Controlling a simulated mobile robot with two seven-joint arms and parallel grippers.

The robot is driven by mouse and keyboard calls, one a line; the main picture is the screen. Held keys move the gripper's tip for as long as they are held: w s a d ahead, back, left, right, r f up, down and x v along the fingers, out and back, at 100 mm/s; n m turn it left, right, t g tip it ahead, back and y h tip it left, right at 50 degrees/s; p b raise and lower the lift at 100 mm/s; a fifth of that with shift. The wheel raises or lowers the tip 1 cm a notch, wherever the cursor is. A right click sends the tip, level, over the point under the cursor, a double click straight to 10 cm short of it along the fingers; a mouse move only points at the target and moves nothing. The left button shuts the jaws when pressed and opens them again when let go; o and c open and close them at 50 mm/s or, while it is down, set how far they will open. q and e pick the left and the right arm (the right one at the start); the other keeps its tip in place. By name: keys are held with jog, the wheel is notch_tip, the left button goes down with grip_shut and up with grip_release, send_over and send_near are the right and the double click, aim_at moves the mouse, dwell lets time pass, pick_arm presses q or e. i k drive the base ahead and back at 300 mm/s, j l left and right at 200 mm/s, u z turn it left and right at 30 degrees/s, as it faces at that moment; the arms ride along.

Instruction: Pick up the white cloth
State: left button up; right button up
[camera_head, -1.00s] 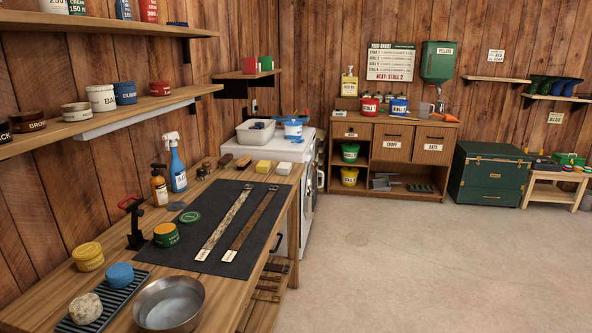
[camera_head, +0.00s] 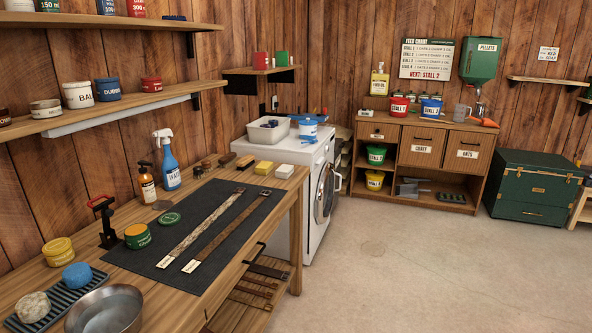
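A small white block-like item (camera_head: 285,171) lies at the far right corner of the wooden workbench (camera_head: 289,189), beside a yellow block (camera_head: 264,167). It may be the folded white cloth, but it is too small to tell. No other thing in view is clearly a white cloth. Neither of my grippers is in view.
A dark mat (camera_head: 228,244) with two straps covers the bench middle. A metal bowl (camera_head: 106,312), spray bottle (camera_head: 167,160) and tins stand around it. A white washing machine (camera_head: 315,172) with a grey tub (camera_head: 268,130) stands behind. The floor (camera_head: 420,265) at right is clear.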

aim_at(284, 171)
jog(key=i+l, duration=0.9)
jog(key=i+u, duration=0.05)
